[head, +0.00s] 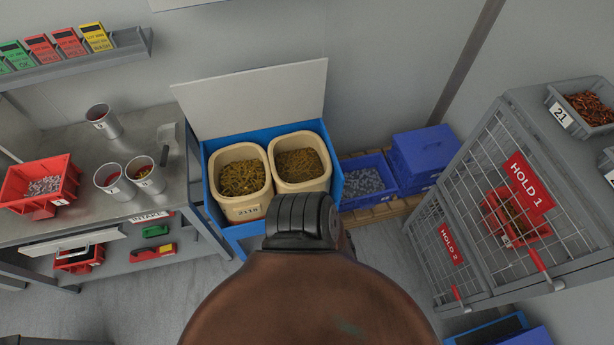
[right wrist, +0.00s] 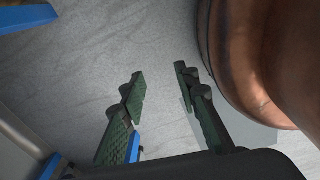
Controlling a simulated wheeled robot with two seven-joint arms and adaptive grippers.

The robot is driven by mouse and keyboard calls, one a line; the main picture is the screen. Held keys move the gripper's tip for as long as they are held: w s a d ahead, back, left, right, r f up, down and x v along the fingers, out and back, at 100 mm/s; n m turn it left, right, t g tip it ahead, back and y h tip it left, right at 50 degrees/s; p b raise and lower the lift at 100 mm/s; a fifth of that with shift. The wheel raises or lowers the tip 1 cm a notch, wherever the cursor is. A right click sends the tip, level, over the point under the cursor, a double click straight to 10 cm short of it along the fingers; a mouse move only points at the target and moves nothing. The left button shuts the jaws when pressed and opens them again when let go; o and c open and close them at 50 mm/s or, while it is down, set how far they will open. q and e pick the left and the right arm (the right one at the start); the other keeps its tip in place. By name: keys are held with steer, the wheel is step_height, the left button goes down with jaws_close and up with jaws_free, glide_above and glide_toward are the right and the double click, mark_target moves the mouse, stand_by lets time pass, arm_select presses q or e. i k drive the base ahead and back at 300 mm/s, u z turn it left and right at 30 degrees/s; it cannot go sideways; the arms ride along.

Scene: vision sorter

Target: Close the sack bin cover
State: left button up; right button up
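The sack bin (head: 213,168) is a blue open-topped box against the back wall, in the middle of the head view. Its pale grey cover (head: 255,98) stands raised at the back, leaning toward the wall. Two cream sacks (head: 242,208) with yellowish contents sit side by side inside, one labelled 2118. My right gripper (right wrist: 160,71) shows only in the right wrist view, its two green-padded fingers apart and only floor between them. My left gripper is not in view. A brown and black part of mine hides the bin's lower front in the head view.
A steel bench (head: 85,135) with metal cups and a red tray stands left. A blue crate (head: 366,181) and a lidded blue box (head: 424,152) are right of the bin. A mesh HOLD cabinet (head: 500,190) stands at right. Blue edges (right wrist: 28,15) lie near my right gripper.

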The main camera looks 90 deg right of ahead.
mark_target(256, 98)
steer(key=k, duration=0.85)
steer(key=z, duration=1.95)
